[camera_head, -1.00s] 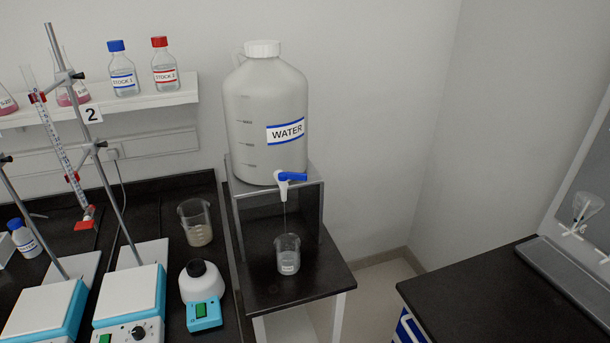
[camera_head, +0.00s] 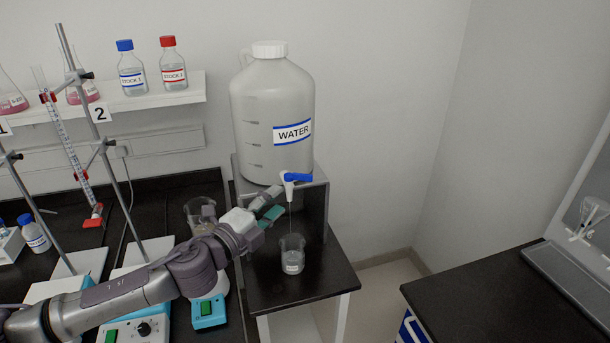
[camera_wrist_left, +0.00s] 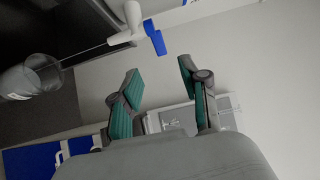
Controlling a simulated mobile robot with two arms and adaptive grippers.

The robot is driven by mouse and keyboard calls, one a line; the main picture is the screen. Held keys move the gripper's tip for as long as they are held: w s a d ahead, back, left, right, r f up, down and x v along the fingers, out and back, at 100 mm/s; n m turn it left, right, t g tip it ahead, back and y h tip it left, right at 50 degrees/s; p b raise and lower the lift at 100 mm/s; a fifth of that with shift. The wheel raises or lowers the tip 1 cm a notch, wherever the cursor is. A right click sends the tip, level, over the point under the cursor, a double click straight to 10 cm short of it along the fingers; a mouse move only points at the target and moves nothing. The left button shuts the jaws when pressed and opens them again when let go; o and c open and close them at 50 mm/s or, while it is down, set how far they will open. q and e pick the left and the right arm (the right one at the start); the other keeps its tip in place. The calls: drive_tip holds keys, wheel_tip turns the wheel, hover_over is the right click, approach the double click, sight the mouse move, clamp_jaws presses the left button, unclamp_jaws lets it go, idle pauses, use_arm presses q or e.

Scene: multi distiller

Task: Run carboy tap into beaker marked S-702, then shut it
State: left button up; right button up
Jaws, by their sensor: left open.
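The white carboy (camera_head: 272,105) labelled WATER stands on a raised stand. Its white tap (camera_head: 289,187) has a blue lever (camera_head: 300,177) pointing right; both the tap (camera_wrist_left: 131,17) and lever (camera_wrist_left: 155,38) show in the left wrist view. A thin stream runs from the spout into the glass beaker (camera_head: 292,257) below, also in the left wrist view (camera_wrist_left: 32,77). The beaker's label is too small to read, and its level is unclear. My left gripper (camera_head: 272,204) is open and empty, left of and below the tap, apart from the lever. My right gripper is not in view.
Another beaker (camera_head: 203,212) stands on the left bench, partly behind my left arm. Stirrer hotplates and burette stands crowd that bench. A shelf (camera_head: 160,98) with bottles is above. Right of the tap is open space, then a separate dark bench (camera_head: 480,310).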

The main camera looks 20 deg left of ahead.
sight(304, 179)
use_arm(q)
drive_tip(key=p+x, duration=0.3)
drive_tip(key=x, duration=0.7)
drive_tip(key=shift+w+d+r, duration=0.1)
drive_tip(key=shift+w, duration=0.05)
drive_tip(key=shift+x, duration=0.85)
clamp_jaws()
